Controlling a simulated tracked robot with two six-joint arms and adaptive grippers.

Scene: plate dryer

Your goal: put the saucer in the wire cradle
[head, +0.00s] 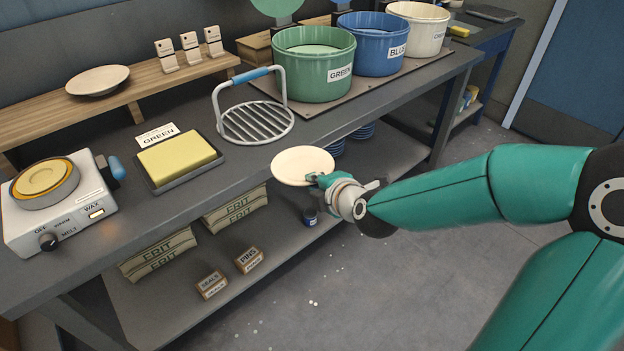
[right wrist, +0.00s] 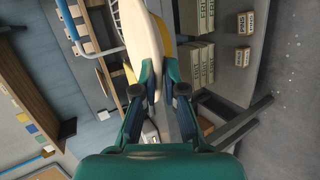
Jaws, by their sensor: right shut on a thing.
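The cream saucer (head: 303,165) is held about level at the front edge of the bench, in front of the wire cradle. My right gripper (head: 318,181) is shut on the saucer's near rim; the right wrist view shows the saucer (right wrist: 143,45) between the two fingers (right wrist: 160,75). The wire cradle (head: 254,124) is a round grey grid with a tall side handle that has a blue grip. It stands empty on the bench, behind and left of the saucer, apart from it. My left gripper is not in view.
A green bucket (head: 314,68) stands close behind the cradle, with a blue bucket (head: 379,45) to its right. A yellow sponge on a tray (head: 178,160) and a wax melter (head: 60,205) are to the left. Another plate (head: 97,80) lies on the wooden shelf.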

